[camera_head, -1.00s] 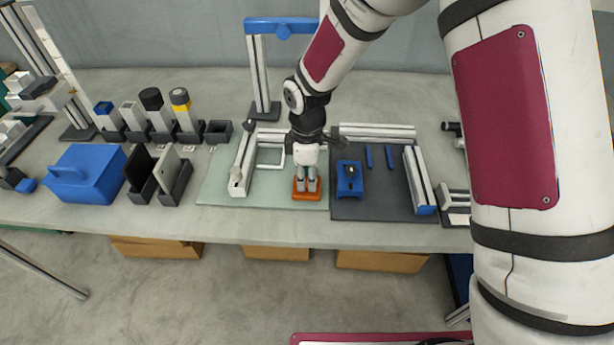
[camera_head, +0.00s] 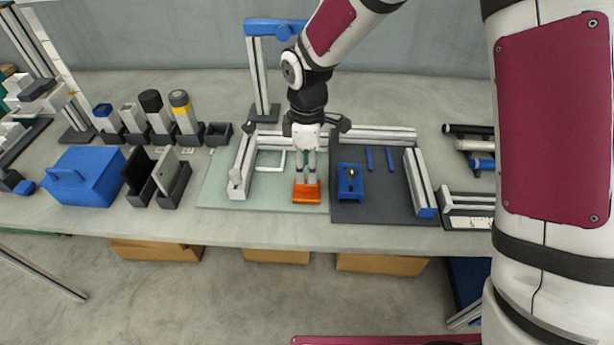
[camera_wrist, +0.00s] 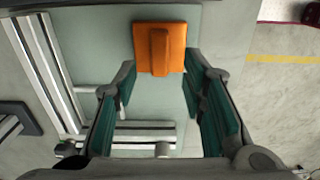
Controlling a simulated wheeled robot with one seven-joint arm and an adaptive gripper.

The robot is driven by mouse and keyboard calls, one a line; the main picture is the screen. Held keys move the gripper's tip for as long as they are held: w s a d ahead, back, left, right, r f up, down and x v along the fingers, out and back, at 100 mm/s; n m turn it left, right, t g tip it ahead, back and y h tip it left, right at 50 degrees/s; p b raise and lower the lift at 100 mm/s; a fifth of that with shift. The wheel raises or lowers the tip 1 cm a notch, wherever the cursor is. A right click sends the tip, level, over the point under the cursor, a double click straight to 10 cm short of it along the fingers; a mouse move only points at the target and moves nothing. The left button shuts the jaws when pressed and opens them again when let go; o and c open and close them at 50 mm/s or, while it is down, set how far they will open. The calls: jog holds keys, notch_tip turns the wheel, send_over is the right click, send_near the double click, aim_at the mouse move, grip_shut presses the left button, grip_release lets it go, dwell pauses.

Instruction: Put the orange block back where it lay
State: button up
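The orange block (camera_head: 306,193) has a flat base with a raised ridge on top. It lies on the pale green mat (camera_head: 215,190), near the mat's front right corner, beside the dark mat. It also shows whole in the wrist view (camera_wrist: 160,50), beyond my fingers. My gripper (camera_head: 309,181) is above and just behind the block in the head view. In the wrist view my gripper (camera_wrist: 160,95) has its two teal-padded fingers spread wide with nothing between them.
A white rail frame (camera_head: 240,170) stands on the pale mat's left and back. A blue fixture (camera_head: 350,180) sits close to the right on the dark mat (camera_head: 385,206). A blue gantry (camera_head: 275,28) rises behind. The mat's front left is clear.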

jog(key=s+d+r+m+t, duration=0.1)
jog(key=d+r+m, duration=0.15)
jog(key=r, duration=0.45)
jog(key=s+d+r+m, duration=0.1)
jog(key=s+d+r, duration=0.1)
jog(key=d+r, duration=0.35)
jog(key=s+d+r+m+t, duration=0.2)
jog(key=s+d+r+m, duration=0.3)
jog(key=s, duration=0.5)
jog(key=s+d+r+m+t, duration=0.1)
jog(key=s+d+r+m, duration=0.4)
jog(key=s+d+m, duration=0.2)
jog(key=s+m, duration=0.2)
jog(key=s, duration=0.1)
jog(key=shift+d+t, duration=0.15)
jog(key=shift+t, duration=0.25)
jog(key=shift+r, duration=0.1)
